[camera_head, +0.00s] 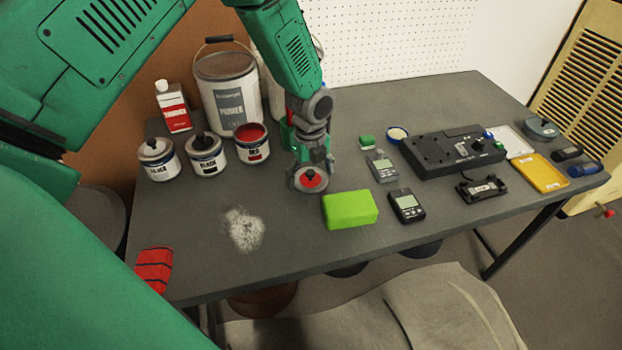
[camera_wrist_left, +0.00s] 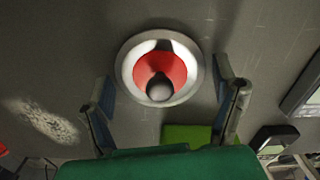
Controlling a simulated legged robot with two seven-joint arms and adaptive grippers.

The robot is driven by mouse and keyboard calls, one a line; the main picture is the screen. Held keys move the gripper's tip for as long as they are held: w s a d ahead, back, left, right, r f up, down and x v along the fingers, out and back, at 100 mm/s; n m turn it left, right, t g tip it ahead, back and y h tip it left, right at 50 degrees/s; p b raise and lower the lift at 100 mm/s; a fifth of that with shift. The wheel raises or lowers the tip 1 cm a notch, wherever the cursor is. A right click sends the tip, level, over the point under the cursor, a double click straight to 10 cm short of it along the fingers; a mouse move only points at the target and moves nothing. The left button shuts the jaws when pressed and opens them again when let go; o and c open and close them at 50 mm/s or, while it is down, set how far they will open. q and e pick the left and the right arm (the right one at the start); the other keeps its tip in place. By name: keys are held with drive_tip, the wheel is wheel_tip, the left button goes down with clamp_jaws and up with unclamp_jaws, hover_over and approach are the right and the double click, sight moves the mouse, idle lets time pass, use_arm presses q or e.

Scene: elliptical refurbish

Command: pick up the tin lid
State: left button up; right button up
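The tin lid (camera_head: 309,181) is a round metal disc with a red centre and a dark knob. It lies on the grey workbench behind the green sponge-like block. In the left wrist view the lid (camera_wrist_left: 188,68) shows whole, knob towards the camera. My left gripper (camera_head: 311,172) points down just above the lid. In the left wrist view the left gripper (camera_wrist_left: 163,82) is open, one finger to each side of the lid, with gaps between. The red tin (camera_head: 252,146) stands uncovered to the left, red inside. My right gripper is not in view.
The green block (camera_head: 350,210) lies close in front of the lid, a handheld meter (camera_head: 407,206) beside it. Two lidded tins (camera_head: 158,160) (camera_head: 206,156) and a large bucket (camera_head: 226,92) stand at left. White powder (camera_head: 243,229) marks the bench, otherwise clear there.

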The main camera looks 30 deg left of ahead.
use_arm(q)
drive_tip(key=shift+a, duration=0.1)
drive_tip(key=c, duration=0.4)
